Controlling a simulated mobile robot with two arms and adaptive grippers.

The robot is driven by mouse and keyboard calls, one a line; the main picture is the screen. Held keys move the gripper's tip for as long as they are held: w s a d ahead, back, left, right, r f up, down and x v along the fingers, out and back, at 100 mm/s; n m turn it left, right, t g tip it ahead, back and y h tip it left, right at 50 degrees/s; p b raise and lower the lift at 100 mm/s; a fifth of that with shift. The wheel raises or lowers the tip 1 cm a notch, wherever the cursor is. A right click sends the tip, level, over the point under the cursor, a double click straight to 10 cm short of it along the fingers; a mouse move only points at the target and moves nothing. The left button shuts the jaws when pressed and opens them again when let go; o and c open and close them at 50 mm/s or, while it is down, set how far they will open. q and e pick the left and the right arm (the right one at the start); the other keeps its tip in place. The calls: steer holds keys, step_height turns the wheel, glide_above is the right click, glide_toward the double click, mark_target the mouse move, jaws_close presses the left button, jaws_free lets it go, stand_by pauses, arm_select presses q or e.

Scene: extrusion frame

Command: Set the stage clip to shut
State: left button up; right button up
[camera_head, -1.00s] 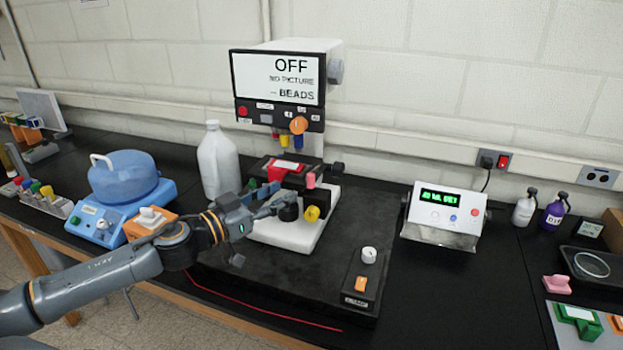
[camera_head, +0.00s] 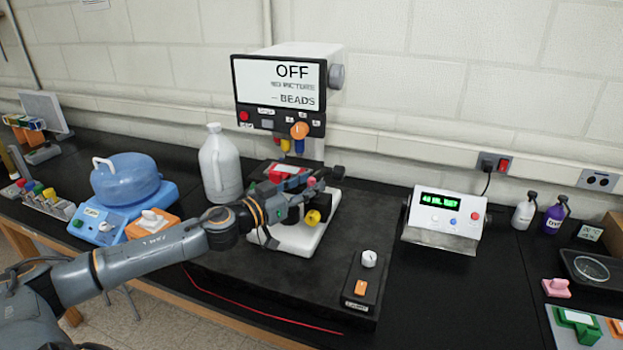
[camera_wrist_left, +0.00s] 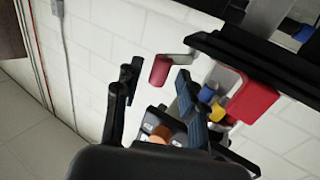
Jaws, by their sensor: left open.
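The microscope stage (camera_head: 281,166) is mostly hidden behind my left gripper (camera_head: 306,190) in the head view. A red knob on a short grey arm, which looks like the stage clip (camera_wrist_left: 160,70), shows in the left wrist view. It appears between the two open fingertips of my left gripper (camera_wrist_left: 156,82); I cannot tell if they touch it. A larger red block (camera_wrist_left: 250,98) is to its right. Whether the clip is open or shut is not clear. My right gripper is not in view.
The microscope's white base (camera_head: 292,240) stands on a black slab (camera_head: 270,282). A yellow knob (camera_head: 312,217) is just below the gripper. A white jug (camera_head: 219,165) and a blue centrifuge-like device (camera_head: 126,180) are left. A control box (camera_head: 441,220) is right.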

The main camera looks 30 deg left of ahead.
arm_select(q)
steer(key=shift+w+d, duration=0.2)
steer(key=shift+w, duration=0.5)
jaws_close()
steer(key=shift+p, duration=0.3)
